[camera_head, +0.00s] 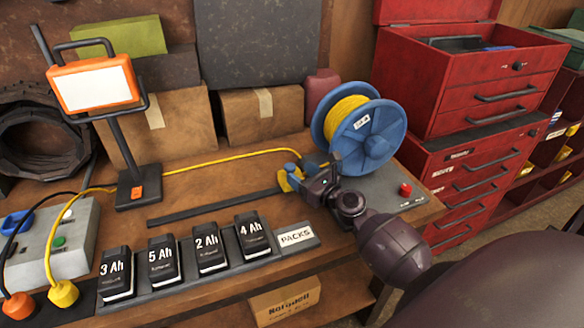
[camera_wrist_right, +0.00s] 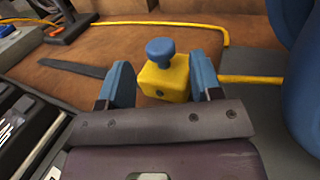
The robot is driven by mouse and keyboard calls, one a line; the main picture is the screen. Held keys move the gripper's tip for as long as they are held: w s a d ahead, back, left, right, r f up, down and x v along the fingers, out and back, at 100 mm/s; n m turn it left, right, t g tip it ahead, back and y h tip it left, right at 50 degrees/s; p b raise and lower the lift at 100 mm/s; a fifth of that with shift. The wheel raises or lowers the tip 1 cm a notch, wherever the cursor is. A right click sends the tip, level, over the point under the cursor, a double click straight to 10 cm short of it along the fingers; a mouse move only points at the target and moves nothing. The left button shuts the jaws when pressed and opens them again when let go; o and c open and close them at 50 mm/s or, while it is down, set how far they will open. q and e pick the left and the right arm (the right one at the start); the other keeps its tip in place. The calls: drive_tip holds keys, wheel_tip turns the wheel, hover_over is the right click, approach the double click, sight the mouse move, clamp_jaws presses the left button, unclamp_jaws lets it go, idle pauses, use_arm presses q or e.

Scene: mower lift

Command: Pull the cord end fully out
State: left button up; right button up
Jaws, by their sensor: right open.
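The cord end is a yellow block with a blue knob on top (camera_wrist_right: 164,78), and it also shows in the head view (camera_head: 284,182). Yellow cord (camera_wrist_right: 252,79) runs from its side to the right, towards the blue reel (camera_wrist_right: 303,100). The reel (camera_head: 372,138), wound with yellow cord, stands at the right of the bench in the head view. My right gripper (camera_wrist_right: 160,73) is open, with one blue finger on each side of the block; its far end lies beyond the fingers. In the head view this gripper (camera_head: 292,177) partly hides the block. My left gripper is not in view.
Another stretch of yellow cord (camera_head: 220,158) crosses the bench behind, past an orange work lamp (camera_head: 94,85). Several black battery packs (camera_head: 208,248) stand at the front. A red tool chest (camera_head: 475,90) stands at the right. A flat dark strip (camera_head: 215,206) lies left of the gripper.

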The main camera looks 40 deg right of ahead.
sight(294, 170)
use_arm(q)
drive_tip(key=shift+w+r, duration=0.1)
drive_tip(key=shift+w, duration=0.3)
use_arm(e)
drive_tip(key=shift+w+a, duration=0.15)
drive_tip(key=shift+w, duration=0.85)
drive_tip(key=shift+w+a, duration=0.15)
drive_tip(key=shift+w, duration=0.85)
